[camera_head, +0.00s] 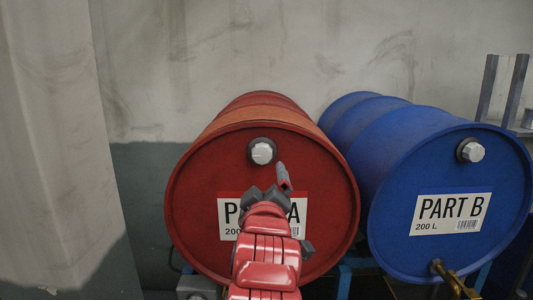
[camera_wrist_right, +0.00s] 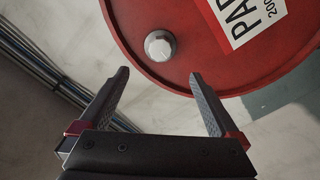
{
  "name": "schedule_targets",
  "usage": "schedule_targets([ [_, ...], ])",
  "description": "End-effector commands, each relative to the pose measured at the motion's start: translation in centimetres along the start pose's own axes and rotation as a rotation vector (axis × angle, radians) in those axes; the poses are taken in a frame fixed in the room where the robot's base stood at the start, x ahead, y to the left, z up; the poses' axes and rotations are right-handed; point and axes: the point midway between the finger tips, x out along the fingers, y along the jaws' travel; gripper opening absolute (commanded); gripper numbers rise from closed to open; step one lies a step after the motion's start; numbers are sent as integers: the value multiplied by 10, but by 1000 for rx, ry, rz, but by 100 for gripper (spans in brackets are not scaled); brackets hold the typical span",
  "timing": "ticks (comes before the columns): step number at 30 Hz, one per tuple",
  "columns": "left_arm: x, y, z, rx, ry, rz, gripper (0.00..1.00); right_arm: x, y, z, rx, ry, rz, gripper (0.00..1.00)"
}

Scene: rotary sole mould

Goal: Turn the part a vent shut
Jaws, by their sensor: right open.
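The part A vent is a pale faceted knob (camera_head: 262,152) in a dark round collar, high on the front face of the red drum (camera_head: 200,215) labelled PART A. In the right wrist view the vent (camera_wrist_right: 160,45) lies beyond the fingertips, roughly midway between them. My right gripper (camera_head: 270,184) is just below the vent in the head view and covers part of the label. In the right wrist view its two fingers (camera_wrist_right: 159,76) are spread, with nothing between them. My left gripper is not in view.
A blue drum (camera_head: 400,180) labelled PART B lies to the right, with its own pale vent (camera_head: 470,150) and a brass tap (camera_head: 455,282) low down. A concrete wall (camera_head: 230,50) is behind. Pipes (camera_wrist_right: 60,75) run along the left in the wrist view.

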Motion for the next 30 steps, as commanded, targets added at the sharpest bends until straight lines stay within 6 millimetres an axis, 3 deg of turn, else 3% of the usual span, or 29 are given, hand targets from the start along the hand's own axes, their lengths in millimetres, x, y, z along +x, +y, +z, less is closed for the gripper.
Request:
schedule_targets([
  [18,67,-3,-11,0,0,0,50,128,4,-3,-5,-3,1,98],
  [24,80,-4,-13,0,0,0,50,155,2,-3,-4,0,2,98],
  [30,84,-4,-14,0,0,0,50,167,1,-1,-1,2,3,98],
])
